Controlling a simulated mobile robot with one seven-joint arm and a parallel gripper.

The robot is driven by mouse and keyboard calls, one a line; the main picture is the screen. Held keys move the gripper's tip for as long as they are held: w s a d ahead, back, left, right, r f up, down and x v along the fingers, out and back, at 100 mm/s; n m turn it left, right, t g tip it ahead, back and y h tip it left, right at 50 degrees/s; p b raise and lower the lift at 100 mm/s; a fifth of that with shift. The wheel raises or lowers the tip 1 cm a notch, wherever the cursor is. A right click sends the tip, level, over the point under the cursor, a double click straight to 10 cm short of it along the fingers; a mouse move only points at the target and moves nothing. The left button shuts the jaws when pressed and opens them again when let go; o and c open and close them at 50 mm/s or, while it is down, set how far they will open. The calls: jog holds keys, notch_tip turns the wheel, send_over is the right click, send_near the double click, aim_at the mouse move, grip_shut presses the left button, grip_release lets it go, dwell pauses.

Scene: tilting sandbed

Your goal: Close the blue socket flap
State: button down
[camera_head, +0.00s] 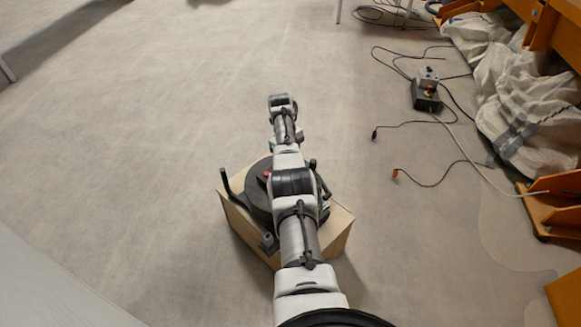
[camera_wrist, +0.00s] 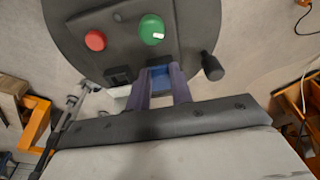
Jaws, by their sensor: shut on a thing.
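In the wrist view a dark grey round-edged panel (camera_wrist: 75,18) carries a red button (camera_wrist: 95,40) and a green button (camera_wrist: 152,29). The small blue socket flap (camera_wrist: 158,71) shows below the green button, between the fingertips of my gripper (camera_wrist: 160,75). My gripper is shut on it; the fingers partly cover it, and its exact angle cannot be told. A black socket part (camera_wrist: 118,76) sits to its left. In the head view my arm hides the flap and my gripper; the dark round unit (camera_head: 256,197) shows beneath the arm.
The unit sits on a wooden box (camera_head: 236,226), with black handles around it. A black knob (camera_wrist: 212,67) sticks out right of the gripper. Cables and a small control box (camera_head: 426,97) lie on the floor at right, near orange frames (camera_head: 556,205). The floor at left is open.

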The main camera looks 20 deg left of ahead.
jog(key=shift+f+b, duration=0.2)
jog(key=shift+b, duration=0.2)
jog(key=c, duration=1.2)
grip_release()
jog(key=shift+c, duration=0.2)
jog(key=shift+r, duration=0.15)
notch_tip(320, 180, up, 13)
jog(key=w+a, duration=0.1)
jog(key=a, duration=0.1)
jog(key=shift+a+r+b, duration=0.15)
jog(key=shift+a+b, duration=0.15)
jog(key=shift+a, duration=0.05)
jog(key=shift+w, duration=0.15)
